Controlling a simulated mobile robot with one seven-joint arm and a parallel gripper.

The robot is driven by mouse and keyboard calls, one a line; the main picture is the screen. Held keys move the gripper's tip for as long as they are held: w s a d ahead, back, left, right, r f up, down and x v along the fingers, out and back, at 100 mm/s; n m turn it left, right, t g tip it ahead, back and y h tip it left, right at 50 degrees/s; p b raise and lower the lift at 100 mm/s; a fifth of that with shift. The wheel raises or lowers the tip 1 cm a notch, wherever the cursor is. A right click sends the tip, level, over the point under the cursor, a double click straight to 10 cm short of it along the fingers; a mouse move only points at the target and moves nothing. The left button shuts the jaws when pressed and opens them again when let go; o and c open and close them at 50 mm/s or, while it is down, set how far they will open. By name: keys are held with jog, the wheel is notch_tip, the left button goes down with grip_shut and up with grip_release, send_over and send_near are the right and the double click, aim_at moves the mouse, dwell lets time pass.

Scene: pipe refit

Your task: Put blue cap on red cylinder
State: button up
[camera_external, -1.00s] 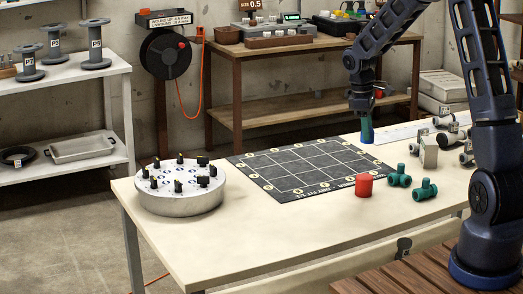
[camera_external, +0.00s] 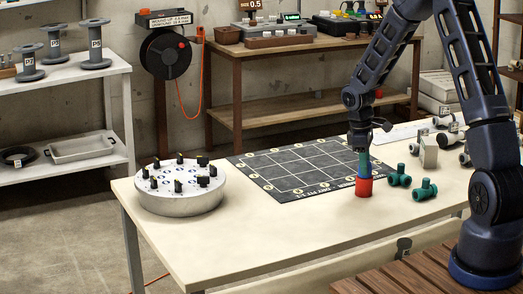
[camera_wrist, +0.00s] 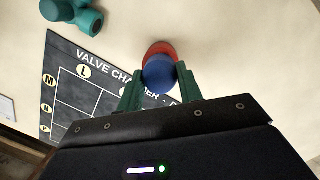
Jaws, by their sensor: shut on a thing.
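The red cylinder (camera_external: 364,188) stands upright on the table at the front right corner of the dark mat. My gripper (camera_external: 364,160) is directly above it and shut on the blue cap (camera_external: 365,171). In the external view the cap sits right over the cylinder's top; I cannot tell whether they touch. In the wrist view the blue cap (camera_wrist: 159,74) is between the green fingers (camera_wrist: 158,85), and the red cylinder (camera_wrist: 160,47) shows as a rim beyond it, mostly hidden by the cap.
Green pipe fittings (camera_external: 424,190) lie just right of the cylinder. The dark gridded mat (camera_external: 290,168) is to its left, and a round silver holder with black knobs (camera_external: 180,198) stands at the table's left. Grey fittings (camera_external: 430,152) are at the right back. The front of the table is clear.

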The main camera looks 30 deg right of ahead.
jog(key=shift+f, duration=0.15)
jog(key=o, duration=0.9)
jog(key=shift+o, duration=0.2)
